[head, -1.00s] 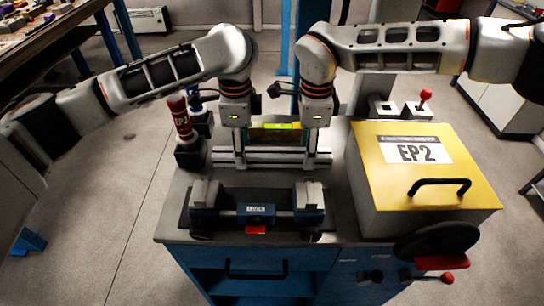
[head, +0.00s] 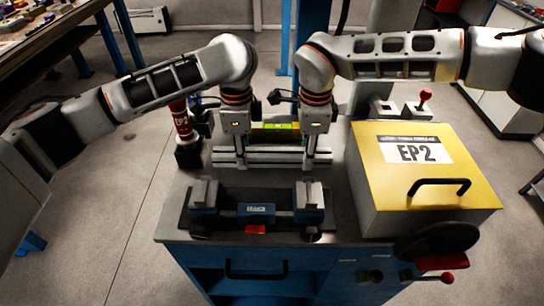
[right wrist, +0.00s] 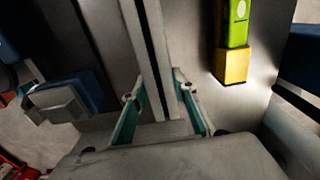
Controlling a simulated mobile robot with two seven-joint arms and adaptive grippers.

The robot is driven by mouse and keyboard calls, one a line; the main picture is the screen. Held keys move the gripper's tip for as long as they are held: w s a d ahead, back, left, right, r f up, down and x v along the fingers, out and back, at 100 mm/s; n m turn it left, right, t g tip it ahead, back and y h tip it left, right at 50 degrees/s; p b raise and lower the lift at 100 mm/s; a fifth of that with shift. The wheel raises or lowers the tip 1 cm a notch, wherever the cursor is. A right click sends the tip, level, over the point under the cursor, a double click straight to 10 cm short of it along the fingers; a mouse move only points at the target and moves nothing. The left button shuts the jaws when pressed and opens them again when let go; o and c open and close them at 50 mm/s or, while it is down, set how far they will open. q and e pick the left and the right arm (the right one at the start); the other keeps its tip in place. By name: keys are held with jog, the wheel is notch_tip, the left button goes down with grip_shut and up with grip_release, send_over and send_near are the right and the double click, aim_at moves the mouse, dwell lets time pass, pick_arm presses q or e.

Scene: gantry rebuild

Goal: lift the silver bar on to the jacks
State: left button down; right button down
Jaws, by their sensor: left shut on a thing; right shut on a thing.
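The silver bar (head: 272,160) lies left to right at the back of the bench, a long slotted profile. My left gripper (head: 241,163) is shut on it left of its middle. My right gripper (head: 309,163) is shut on it towards its right end. In the right wrist view the bar (right wrist: 146,45) runs between the right gripper's green-padded fingers (right wrist: 158,108). Two blue blocks with grey tops, apparently the jacks, stand in front: a left one (head: 203,196) and a right one (head: 309,198), joined by a rod with a blue labelled middle. Their tops are bare. Whether the bar touches its support is unclear.
A green and yellow level (head: 276,126) is just behind the bar. A red cylinder (head: 182,120) stands at the back left. A yellow-topped EP2 box (head: 409,165) with a black handle fills the right side. The bench between bar and jacks is clear.

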pick_arm(q)
jog(key=shift+r, duration=0.1)
pick_arm(e)
jog(key=shift+r, duration=0.1)
